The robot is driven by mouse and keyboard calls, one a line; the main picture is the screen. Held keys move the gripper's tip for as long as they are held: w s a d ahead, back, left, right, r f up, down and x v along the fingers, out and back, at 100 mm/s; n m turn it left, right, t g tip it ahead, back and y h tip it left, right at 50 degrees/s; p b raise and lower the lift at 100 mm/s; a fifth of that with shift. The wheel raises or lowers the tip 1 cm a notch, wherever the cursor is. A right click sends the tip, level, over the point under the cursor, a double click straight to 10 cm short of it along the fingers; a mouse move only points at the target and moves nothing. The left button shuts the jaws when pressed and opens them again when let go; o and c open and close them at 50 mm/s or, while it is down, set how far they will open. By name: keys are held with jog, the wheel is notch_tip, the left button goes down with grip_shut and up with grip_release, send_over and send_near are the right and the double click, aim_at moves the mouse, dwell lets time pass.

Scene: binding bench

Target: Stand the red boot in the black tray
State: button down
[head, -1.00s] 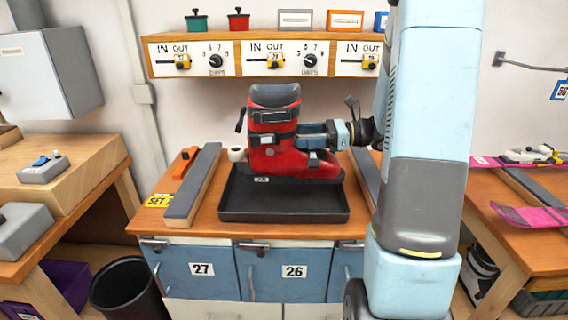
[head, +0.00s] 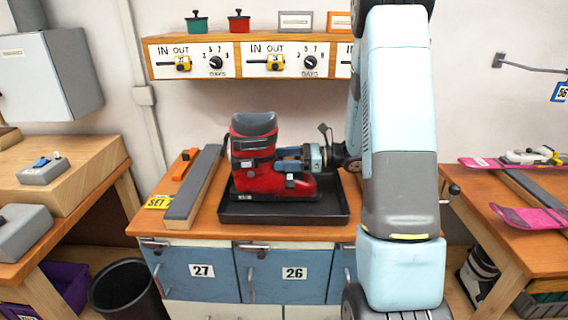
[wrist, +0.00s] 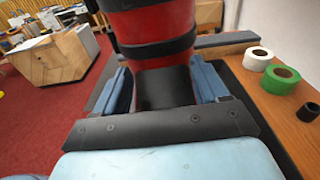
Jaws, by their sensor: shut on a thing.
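The red boot (head: 262,184) stands upright with its toe to the right, over the left and middle of the black tray (head: 285,214). Its sole looks at or very near the tray floor; I cannot tell whether it touches. My gripper (head: 284,163) comes from the right and is shut on the boot at its lower shaft. In the wrist view the boot's red shaft with black bands (wrist: 152,40) rises between the two blue fingers (wrist: 165,88). The boot's far side is hidden.
Grey-topped rail (head: 193,187) and an orange tool (head: 185,164) lie left of the tray. A shelf with dials (head: 240,62) hangs above. White tape (wrist: 258,58) and green tape (wrist: 281,78) lie on the bench beside the boot in the wrist view.

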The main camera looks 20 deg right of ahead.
jog(key=shift+f, duration=0.65)
grip_release()
